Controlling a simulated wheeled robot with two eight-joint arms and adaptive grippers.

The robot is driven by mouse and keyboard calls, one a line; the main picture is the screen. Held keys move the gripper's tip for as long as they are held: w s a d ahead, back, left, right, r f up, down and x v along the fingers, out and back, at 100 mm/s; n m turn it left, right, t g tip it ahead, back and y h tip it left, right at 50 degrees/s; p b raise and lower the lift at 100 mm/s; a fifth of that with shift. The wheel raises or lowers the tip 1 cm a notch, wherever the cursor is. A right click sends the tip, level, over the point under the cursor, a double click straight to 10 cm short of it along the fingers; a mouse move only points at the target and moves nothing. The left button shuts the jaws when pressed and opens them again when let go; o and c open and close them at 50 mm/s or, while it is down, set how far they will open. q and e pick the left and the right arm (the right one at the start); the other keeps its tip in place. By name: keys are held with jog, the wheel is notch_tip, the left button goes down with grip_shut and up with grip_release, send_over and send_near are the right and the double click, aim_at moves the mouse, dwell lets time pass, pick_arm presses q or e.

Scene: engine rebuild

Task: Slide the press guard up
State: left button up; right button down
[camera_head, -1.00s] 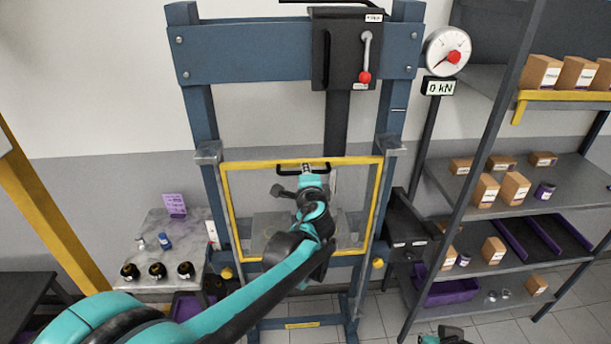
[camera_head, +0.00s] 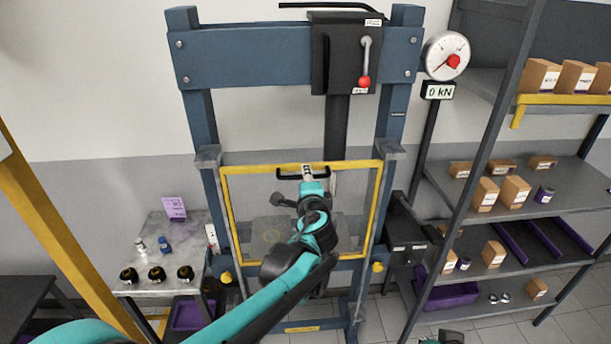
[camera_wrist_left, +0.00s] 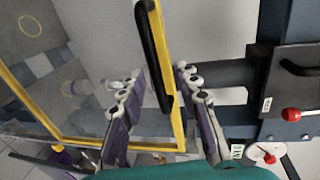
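The press guard is a clear panel in a yellow frame (camera_head: 232,212), standing low between the press's blue posts. Its black bar handle (camera_head: 288,176) runs along the top rail. My left gripper (camera_head: 307,172) is at the middle of this handle. In the left wrist view the handle (camera_wrist_left: 149,45) and yellow rail (camera_wrist_left: 158,30) pass between the spread fingers of my left gripper (camera_wrist_left: 160,78). There are gaps beside the rail, and I see no firm grip. Only a small teal and dark piece of my right arm shows at the bottom edge of the head view; its fingers are unclear.
The blue press frame (camera_head: 245,52) carries a red-knobbed lever (camera_head: 365,62) and a gauge (camera_head: 446,55) above the guard. A small table (camera_head: 185,228) with bottles is at left. A shelf rack (camera_head: 520,185) with boxes is at right.

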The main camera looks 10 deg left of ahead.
pick_arm(q)
jog(key=v, duration=0.9)
jog(key=shift+s, duration=0.2)
jog(key=s+a+f+n+g+b, duration=0.2)
jog(key=s+a+f+n+b, duration=0.15)
jog(key=f, duration=0.35)
jog(key=s+a+f+n+g+b, duration=0.1)
jog(key=s+a+f+n+b, duration=0.1)
jog(key=s+f+b, duration=0.3)
jog(key=s+a+f+n+g+b, duration=0.2)
jog(key=a+f+b, duration=0.1)
jog(key=f, duration=0.5)
jog(key=s+d+f+n+g+h+b, duration=0.1)
jog(key=s+f+n+h+b, duration=0.1)
jog(key=s+f, duration=0.4)
jog(key=s+f+n+g+h+b, duration=0.2)
jog(key=s+f+n+b, duration=0.3)
jog(key=f, duration=0.6)
jog(key=shift+s+d+f+b, duration=0.35)
jog(key=shift+s+b, duration=0.2)
jog(key=shift+b, duration=0.7)
jog(key=shift+w, duration=0.1)
